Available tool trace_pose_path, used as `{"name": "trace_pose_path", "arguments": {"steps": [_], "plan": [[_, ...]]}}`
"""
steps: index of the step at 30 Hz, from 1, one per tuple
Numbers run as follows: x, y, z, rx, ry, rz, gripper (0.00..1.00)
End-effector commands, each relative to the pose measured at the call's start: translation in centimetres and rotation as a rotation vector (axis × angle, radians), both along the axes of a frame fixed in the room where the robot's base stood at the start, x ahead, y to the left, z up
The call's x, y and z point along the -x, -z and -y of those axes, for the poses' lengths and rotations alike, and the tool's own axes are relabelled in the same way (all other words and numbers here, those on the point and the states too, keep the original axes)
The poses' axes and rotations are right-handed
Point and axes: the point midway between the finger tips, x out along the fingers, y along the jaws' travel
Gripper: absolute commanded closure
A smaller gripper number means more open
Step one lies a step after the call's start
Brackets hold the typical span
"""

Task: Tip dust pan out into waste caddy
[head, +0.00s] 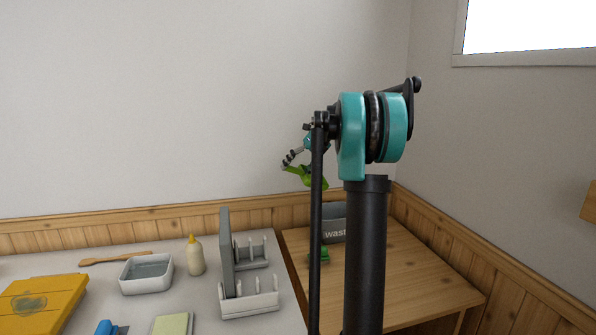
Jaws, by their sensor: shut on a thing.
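My gripper (290,162) is shut on the green dust pan (313,179). It holds the dust pan up in the air, tilted, above the back of the wooden table. My own arm hides part of the dust pan. The grey waste caddy (334,222), with "waste" lettered on its front, stands on the wooden table below and a little right of the dust pan in the picture. My arm covers part of the caddy, and its inside is hard to see. I cannot tell whether anything lies in the dust pan.
A small green thing (324,256) is partly hidden on the wooden table (425,275). The left worktop holds a grey rack (249,302), a cream bottle (195,256), a white dish (146,287), a wooden spatula (116,258) and a yellow board (40,301). The wooden table's right side is clear.

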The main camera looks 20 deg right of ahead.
Motion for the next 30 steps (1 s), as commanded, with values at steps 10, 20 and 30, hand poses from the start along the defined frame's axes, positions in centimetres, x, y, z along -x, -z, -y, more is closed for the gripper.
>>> {"name": "trace_pose_path", "arguments": {"steps": [10, 20, 30], "plan": [[-1.1, -0.1, -2.1, 0.299, -0.005, -0.170, 0.81], [-1.8, -0.1, -3.1, 0.525, 0.000, -0.303, 0.81], [-1.9, -0.1, -3.2, 0.562, 0.002, -0.324, 0.81]]}}
